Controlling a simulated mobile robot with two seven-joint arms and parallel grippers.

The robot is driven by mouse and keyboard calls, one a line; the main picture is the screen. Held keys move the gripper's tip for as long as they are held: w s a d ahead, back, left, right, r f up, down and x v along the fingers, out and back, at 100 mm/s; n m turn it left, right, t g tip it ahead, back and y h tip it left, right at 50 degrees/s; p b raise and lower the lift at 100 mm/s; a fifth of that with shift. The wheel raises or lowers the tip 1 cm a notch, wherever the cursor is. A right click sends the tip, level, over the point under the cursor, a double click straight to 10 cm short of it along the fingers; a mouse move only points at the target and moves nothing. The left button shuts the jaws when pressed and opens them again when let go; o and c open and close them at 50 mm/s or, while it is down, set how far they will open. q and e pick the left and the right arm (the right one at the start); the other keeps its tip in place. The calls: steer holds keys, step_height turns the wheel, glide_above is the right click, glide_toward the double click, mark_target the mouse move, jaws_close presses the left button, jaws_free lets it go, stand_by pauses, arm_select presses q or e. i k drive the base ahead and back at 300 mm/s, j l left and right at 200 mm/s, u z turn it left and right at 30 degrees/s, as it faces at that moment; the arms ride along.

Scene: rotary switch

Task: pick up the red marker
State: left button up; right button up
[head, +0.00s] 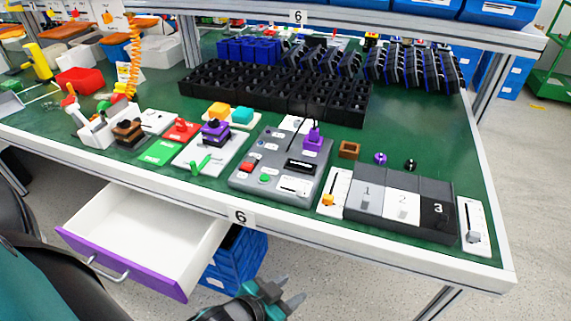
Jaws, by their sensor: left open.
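I cannot pick out a red marker for certain. A white holder (99,131) at the left of the green table holds several thin upright items, and one of them has a red tip (68,101). My left gripper (287,291) is at the bottom of the head view, below the table's front edge. Its two fingers are apart with nothing between them. It is far from the holder. My right gripper is not in view.
An open drawer (140,232) with a purple front juts out at the left. Blue crates (238,262) stand under the table. A grey control box (282,165) and a numbered block (400,203) sit along the front. A black bin grid (285,92) fills the back.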

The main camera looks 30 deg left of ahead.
mark_target(180, 123)
steer(key=u, duration=1.8)
steer(key=i+j+u, duration=0.1)
steer(key=i+j, duration=0.15)
steer(key=j, duration=0.1)
